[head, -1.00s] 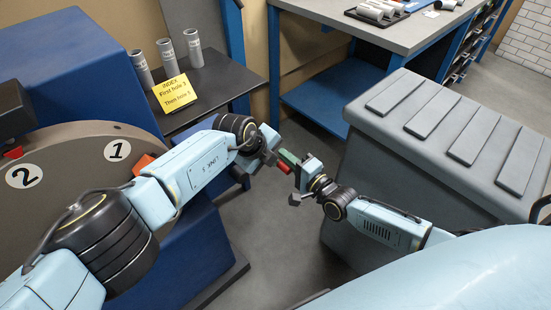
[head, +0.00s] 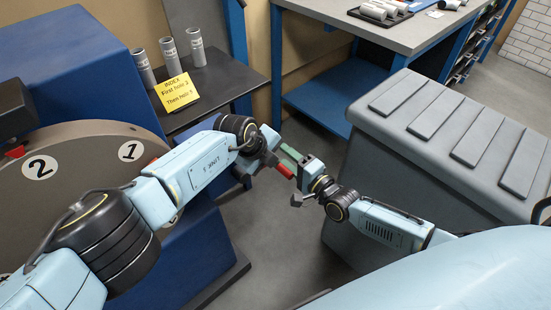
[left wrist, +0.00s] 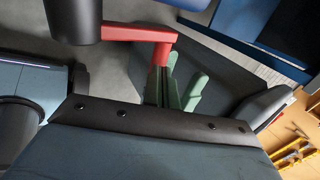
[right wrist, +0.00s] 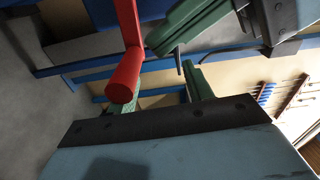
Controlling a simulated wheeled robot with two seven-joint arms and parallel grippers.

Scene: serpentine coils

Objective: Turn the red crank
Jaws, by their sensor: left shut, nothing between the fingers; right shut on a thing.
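The red crank (head: 285,170) shows between my two grippers in the head view. In the right wrist view its red handle (right wrist: 124,82) lies close over one green finger. My right gripper (head: 292,163) is shut on the red crank, though the contact is partly hidden. My left gripper (head: 272,160) is shut and empty beside the crank. In the left wrist view the red crank arm (left wrist: 135,34) crosses just beyond my left fingertips (left wrist: 162,70). The brown dial (head: 85,180) carries white labels 1 and 2. My left arm covers part of it.
A dark side table (head: 225,86) holds several grey cylinders and a yellow INDEX note (head: 176,93). A blue machine body (head: 75,65) stands behind the dial. A grey ribbed cabinet (head: 390,180) is at the right. A blue-framed workbench (head: 400,35) stands behind. Bare floor lies below my grippers.

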